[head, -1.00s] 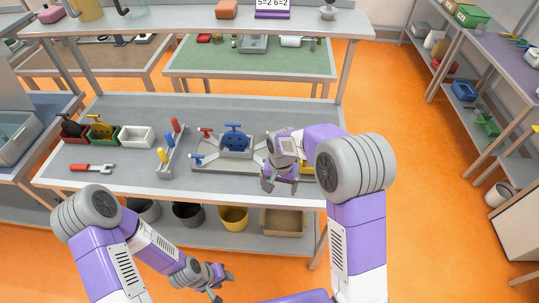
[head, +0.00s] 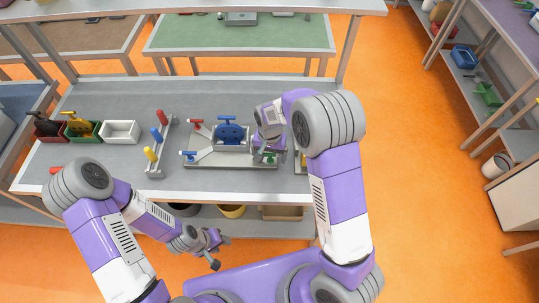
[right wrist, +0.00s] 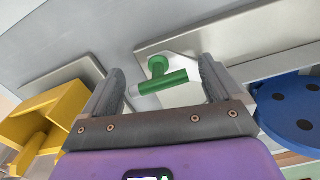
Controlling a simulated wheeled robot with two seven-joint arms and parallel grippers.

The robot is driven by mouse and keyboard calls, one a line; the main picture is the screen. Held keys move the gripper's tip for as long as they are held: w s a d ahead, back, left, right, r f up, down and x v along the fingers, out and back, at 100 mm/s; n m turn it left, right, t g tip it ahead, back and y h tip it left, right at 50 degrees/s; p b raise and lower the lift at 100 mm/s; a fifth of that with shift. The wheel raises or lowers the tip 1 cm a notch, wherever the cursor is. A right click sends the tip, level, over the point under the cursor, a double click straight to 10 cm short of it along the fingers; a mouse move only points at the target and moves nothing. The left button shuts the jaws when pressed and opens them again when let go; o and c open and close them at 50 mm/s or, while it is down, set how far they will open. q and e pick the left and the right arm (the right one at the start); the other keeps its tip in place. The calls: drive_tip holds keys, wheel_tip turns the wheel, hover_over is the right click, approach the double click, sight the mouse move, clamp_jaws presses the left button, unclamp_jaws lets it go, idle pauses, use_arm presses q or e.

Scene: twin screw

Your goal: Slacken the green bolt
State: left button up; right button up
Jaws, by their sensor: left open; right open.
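The green bolt (right wrist: 172,82) has a T-shaped handle and stands on a light metal plate. In the right wrist view it shows between the two fingers of my right gripper (right wrist: 160,84), with a gap on each side. In the head view only a small part of the green bolt (head: 270,158) shows beside my right gripper (head: 262,156), at the right end of the fixture (head: 225,166). My right gripper is open and empty. My left gripper (head: 214,251) is open and empty, low in front of the bench.
A red bolt (head: 197,122) and a blue bolt (head: 188,154) sit on the fixture's left arms, around a blue disc (head: 229,132). A rack of red, blue and yellow tools (head: 157,140) stands to the left. Red, green and white bins (head: 120,131) stand farther left.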

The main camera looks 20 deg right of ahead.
drive_tip(key=shift+f, duration=0.4)
drive_tip(key=c, duration=0.8)
drive_tip(key=shift+c, duration=0.2)
